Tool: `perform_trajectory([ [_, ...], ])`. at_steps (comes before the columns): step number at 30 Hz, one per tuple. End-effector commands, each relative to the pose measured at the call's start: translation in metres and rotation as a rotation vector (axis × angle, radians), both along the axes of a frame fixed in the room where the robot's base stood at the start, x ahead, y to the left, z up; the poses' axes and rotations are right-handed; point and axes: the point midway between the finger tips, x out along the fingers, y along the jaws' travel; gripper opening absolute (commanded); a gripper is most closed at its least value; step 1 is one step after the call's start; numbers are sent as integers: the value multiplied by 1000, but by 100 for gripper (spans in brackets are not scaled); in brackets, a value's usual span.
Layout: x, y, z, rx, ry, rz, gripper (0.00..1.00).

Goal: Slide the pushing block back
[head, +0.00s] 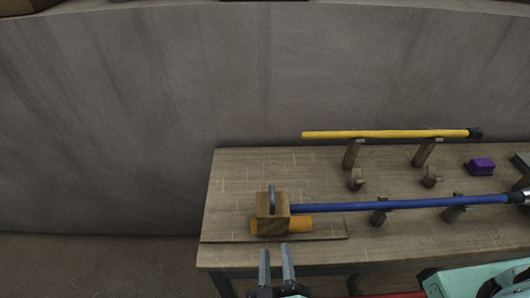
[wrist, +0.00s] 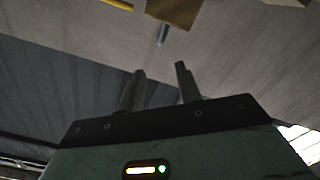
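The pushing block appears to be the wooden block (head: 270,211) with an upright grey metal handle (head: 272,196), at the left end of the bench. It stands on a flat board, at the left end of a blue stick (head: 400,204). In the wrist view, my gripper (wrist: 160,68) is also open; a brown block with a grey peg (wrist: 162,36) shows beyond the fingers.
The blue stick rests on wooden supports (head: 379,217). A yellow stick (head: 385,134) lies on taller supports behind. A purple block (head: 480,166) sits at the right. The bench top (head: 240,180) is clear behind and left of the block. A grey wall stands behind.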

Motion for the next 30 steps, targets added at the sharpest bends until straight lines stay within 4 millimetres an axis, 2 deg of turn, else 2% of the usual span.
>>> perform_trajectory([
  [5, 24, -1, 1, 0, -1, -2, 34],
  [21, 134, -5, 1, 3, -1, -1, 34],
  [24, 150, -5, 1, 3, -1, -1, 34],
  [30, 168, -5, 0, 3, 1, 0, 34],
])
